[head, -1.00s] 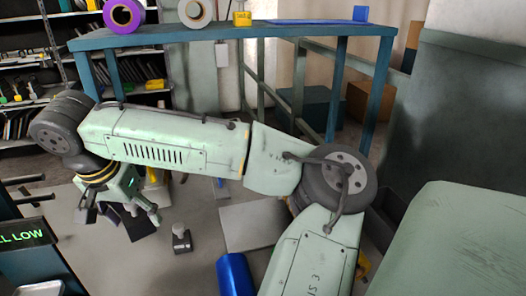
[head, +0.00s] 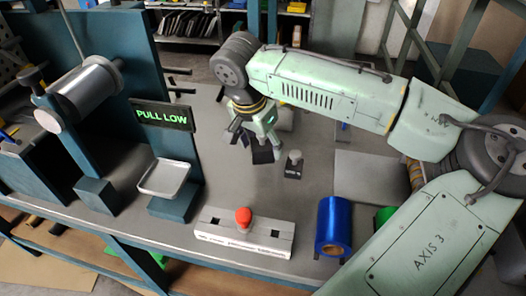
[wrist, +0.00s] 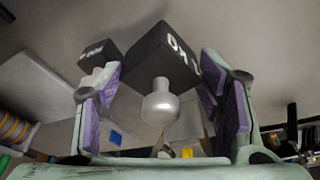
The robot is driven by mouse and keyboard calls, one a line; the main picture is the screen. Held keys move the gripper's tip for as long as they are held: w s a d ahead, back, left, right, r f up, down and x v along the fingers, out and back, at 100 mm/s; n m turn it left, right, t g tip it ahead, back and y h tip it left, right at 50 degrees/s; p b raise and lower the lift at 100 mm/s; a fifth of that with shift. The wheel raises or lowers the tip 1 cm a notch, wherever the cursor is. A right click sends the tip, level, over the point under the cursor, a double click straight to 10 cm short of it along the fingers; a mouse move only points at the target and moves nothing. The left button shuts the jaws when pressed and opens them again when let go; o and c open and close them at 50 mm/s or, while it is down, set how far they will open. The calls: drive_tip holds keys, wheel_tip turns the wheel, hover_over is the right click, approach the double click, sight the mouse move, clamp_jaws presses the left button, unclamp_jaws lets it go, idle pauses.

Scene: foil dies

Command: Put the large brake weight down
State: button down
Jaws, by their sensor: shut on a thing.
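The large brake weight (head: 263,156) is a dark block. In the wrist view the large weight (wrist: 158,58) shows white lettering and a silver knob pointing toward the camera. My gripper (head: 255,143) is shut on it. In the wrist view my gripper (wrist: 160,70) has purple pads on either side of the block. I cannot tell whether the block touches the grey bench top (head: 235,190) or hangs just above it. A smaller dark weight with a pale knob (head: 293,166) stands upright on the bench, just right of it; a smaller block (wrist: 97,53) shows at left in the wrist view.
A small metal pan (head: 164,179) and a "PULL LOW" display (head: 162,116) are at left, beside a metal roller (head: 88,88). A white base with a red knob (head: 243,217) and a blue roll (head: 333,225) stand in front. A flat grey plate (head: 372,178) lies at right.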

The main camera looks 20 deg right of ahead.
sight(262, 154)
drive_tip(key=shift+f, duration=1.7)
drive_tip(key=shift+f, duration=0.1)
drive_tip(key=c, duration=0.7)
unclamp_jaws()
drive_tip(key=v, duration=1.2)
drive_tip(key=shift+a, duration=0.1)
